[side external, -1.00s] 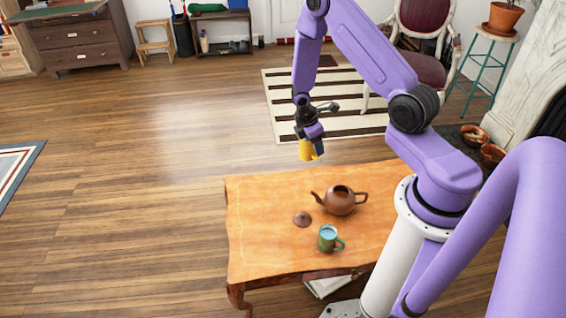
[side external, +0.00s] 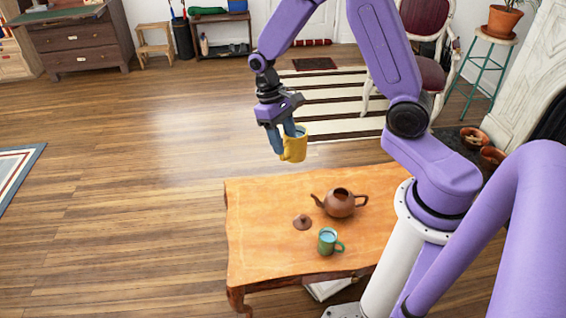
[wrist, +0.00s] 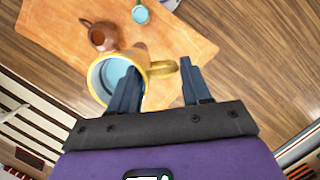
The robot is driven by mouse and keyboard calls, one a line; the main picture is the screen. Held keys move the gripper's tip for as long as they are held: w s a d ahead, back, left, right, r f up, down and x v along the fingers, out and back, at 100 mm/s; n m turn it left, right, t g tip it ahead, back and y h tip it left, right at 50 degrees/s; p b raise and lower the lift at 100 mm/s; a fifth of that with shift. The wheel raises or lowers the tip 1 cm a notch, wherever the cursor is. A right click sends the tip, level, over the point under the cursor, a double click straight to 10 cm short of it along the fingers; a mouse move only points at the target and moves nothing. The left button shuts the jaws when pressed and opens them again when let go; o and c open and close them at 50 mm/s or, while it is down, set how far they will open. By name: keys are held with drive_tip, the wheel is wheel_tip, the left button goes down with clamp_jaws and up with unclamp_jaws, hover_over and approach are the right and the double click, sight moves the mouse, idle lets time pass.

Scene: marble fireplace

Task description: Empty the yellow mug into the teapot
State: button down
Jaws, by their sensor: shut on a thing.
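The yellow mug (side external: 296,149) hangs in the air beyond the table's far edge, roughly upright. In the wrist view the mug (wrist: 96,78) shows light blue contents, and its handle lies between the fingers. My gripper (side external: 283,139) is shut on the mug; it also shows in the wrist view (wrist: 160,92). The brown teapot (side external: 340,204) stands on the table with its top open and its spout to the left. It also shows in the wrist view (wrist: 103,38), partly hidden by the mug. Its brown lid (side external: 302,222) lies on the table beside it.
A green mug (side external: 328,241) with bluish contents stands in front of the teapot on the wooden table (side external: 260,205). The table's left part is clear. A striped rug (side external: 335,100) and a chair (side external: 425,50) are behind.

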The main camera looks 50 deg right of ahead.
drive_tip(key=w+d+f+n, duration=0.3)
drive_tip(key=w+d+f, duration=0.4)
drive_tip(key=d+f, duration=0.3)
drive_tip(key=s+d+f+n+t, duration=0.1)
drive_tip(key=s+d+f, duration=0.3)
drive_tip(key=s+f, duration=0.2)
drive_tip(key=s+d+f+n+t, duration=0.1)
drive_tip(key=s+d+f, duration=0.3)
drive_tip(key=f, duration=0.7)
drive_tip(key=s+n, duration=0.1)
drive_tip(key=s, duration=0.1)
drive_tip(key=shift+s, duration=0.35)
drive_tip(key=shift+w+a+f+t, duration=0.1)
drive_tip(key=shift+w+t, duration=0.05)
drive_tip(key=shift+t, duration=0.35)
